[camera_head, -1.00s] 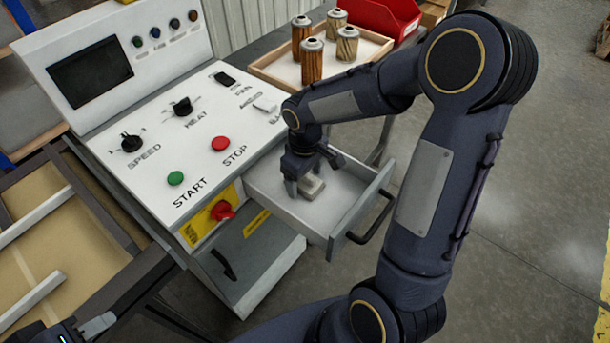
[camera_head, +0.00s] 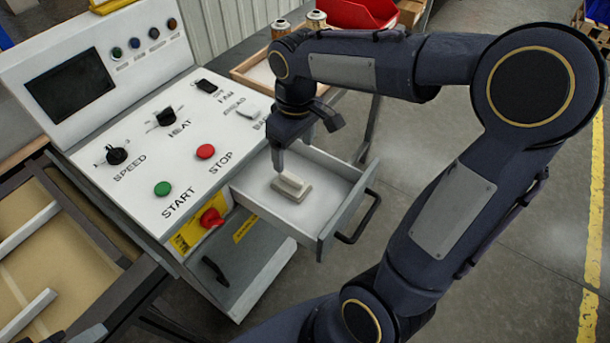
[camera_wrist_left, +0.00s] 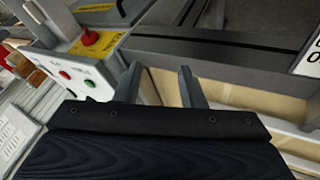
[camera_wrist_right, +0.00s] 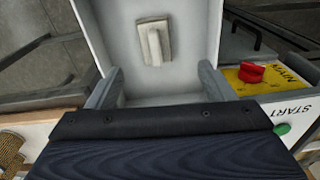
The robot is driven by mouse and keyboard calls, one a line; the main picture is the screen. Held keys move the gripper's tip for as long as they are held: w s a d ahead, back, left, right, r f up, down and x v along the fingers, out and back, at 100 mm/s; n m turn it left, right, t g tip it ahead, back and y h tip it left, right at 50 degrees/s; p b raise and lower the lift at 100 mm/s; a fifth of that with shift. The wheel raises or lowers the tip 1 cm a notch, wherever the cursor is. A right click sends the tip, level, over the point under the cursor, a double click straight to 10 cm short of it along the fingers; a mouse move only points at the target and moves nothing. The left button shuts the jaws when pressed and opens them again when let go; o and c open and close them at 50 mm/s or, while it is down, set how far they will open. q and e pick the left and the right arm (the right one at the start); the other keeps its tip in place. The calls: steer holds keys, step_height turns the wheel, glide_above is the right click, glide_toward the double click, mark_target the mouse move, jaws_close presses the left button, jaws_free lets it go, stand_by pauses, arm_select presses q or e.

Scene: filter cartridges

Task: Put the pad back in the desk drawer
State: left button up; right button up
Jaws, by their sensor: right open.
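The pad (camera_head: 291,186), a small pale block with a raised grip, lies flat on the floor of the open desk drawer (camera_head: 344,218). It also shows in the right wrist view (camera_wrist_right: 154,42), inside the drawer walls (camera_wrist_right: 90,30). My right gripper (camera_head: 294,158) is open and empty above the drawer, apart from the pad. In the right wrist view its fingers (camera_wrist_right: 160,88) stand wide apart with the pad beyond them. My left gripper (camera_wrist_left: 158,85) is open and empty in the left wrist view, in front of a dark frame.
The control panel (camera_head: 140,195) with its buttons and a red knob (camera_head: 211,217) stands left of the drawer. A wooden tray (camera_head: 240,72) with filter cartridges (camera_head: 281,29) and a red bin (camera_head: 362,12) are behind. Floor right of the drawer is clear.

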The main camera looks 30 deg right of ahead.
steer(key=s+a+m+t+y, duration=0.3)
steer(key=s+m+t, duration=0.2)
steer(key=s, duration=1)
steer(key=shift+s+a+m, duration=0.4)
steer(key=shift+r, duration=0.1)
